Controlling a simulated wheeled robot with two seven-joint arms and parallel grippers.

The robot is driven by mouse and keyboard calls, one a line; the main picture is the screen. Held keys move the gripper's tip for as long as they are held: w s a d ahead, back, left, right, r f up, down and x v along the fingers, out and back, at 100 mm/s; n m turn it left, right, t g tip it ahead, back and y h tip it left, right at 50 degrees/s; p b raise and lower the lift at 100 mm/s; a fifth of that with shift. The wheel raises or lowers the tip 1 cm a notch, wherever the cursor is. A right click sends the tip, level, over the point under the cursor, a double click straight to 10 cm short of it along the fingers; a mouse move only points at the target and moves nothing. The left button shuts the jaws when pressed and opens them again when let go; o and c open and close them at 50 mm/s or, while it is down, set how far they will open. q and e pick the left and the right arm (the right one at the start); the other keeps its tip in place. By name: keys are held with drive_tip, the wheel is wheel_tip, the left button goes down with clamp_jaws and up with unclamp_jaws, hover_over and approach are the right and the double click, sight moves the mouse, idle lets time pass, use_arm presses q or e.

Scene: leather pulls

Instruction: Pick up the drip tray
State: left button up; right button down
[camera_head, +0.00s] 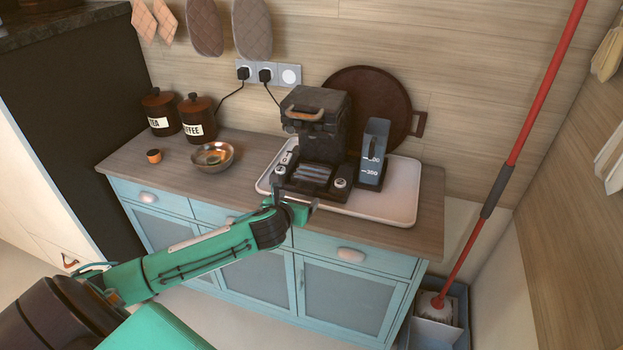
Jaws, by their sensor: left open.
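The dark coffee machine (318,112) stands on a white tray (395,205) on the wooden countertop. What looks like the drip tray (313,173), with a slatted top, sits low at the front of the machine. My left gripper (297,203) is open at the counter's front edge, in front of and just below the drip tray, with nothing seen between its fingers. It covers part of the white tray's front rim. My right gripper is out of view.
A metal bowl (212,157), a small orange-topped item (154,156) and two canisters (198,118) stand left. Blue drawers (352,256) lie below. A red-handled mop (500,185) leans at right.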

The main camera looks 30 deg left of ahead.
sight(303, 191)
use_arm(q)
drive_tip(key=x, duration=0.2)
drive_tip(key=p+x, duration=0.1)
drive_tip(key=x, duration=0.2)
drive_tip(key=shift+w+a+r, duration=0.1)
drive_tip(key=shift+w+a, duration=0.15)
drive_tip(key=shift+a, duration=0.1)
drive_tip(key=shift+w+a+f, duration=0.1)
drive_tip(key=shift+w+f, duration=0.1)
drive_tip(key=shift+w, duration=0.2)
drive_tip(key=c, duration=1.3)
drive_tip(key=shift+c, duration=0.3)
drive_tip(key=shift+s+r, duration=0.1)
drive_tip(key=shift+r, duration=0.05)
